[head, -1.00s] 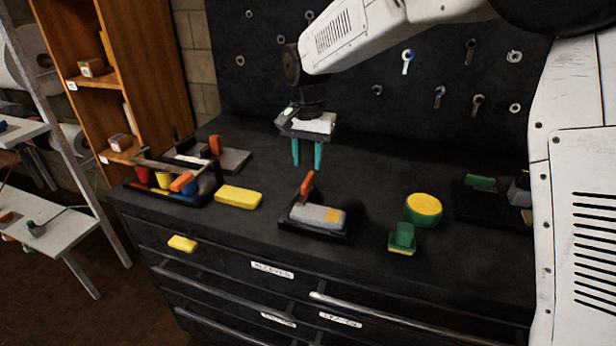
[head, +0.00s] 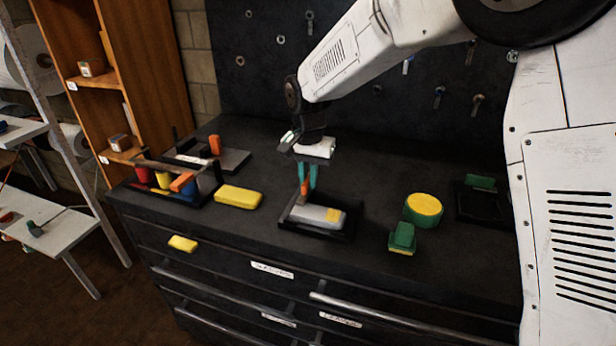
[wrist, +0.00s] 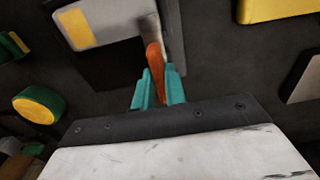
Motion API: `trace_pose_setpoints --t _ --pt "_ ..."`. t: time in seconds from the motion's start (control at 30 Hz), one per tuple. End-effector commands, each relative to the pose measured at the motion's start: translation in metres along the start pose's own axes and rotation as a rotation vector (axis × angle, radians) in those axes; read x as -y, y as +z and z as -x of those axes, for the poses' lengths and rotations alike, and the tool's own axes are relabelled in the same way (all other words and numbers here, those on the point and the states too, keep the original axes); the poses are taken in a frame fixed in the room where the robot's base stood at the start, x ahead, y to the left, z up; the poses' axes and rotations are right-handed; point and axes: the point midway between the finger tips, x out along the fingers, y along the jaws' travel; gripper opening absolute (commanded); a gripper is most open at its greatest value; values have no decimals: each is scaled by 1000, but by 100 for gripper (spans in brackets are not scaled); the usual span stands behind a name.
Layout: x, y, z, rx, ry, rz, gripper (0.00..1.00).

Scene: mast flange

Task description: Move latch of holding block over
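The holding block is a grey block (head: 318,215) with a yellow patch, on a black base (head: 300,229) at the middle front of the bench. Its latch is an orange-handled lever (head: 305,188) standing up at the block's left end. My gripper (head: 308,178) is over that end, pointing down, with its teal fingers at the handle. In the wrist view, the orange handle (wrist: 154,58) sits between the fingers (wrist: 158,88), which appear closed on it. The handle's upper end is partly hidden by the fingers in the head view.
A yellow block (head: 238,197) lies to the left, near a rack (head: 150,195) of coloured pieces and another orange-handled fixture (head: 230,160). A green-and-yellow cylinder (head: 423,209) and a green block (head: 403,238) stand to the right. Behind is a dark pegboard (head: 250,85).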

Motion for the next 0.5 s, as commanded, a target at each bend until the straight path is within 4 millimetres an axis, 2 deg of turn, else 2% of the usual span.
trace_pose_setpoints --t 0.27,0.5 --pt "0 0 0 0 -1 50 0" --pt "0 0 1 -1 -1 199 0"
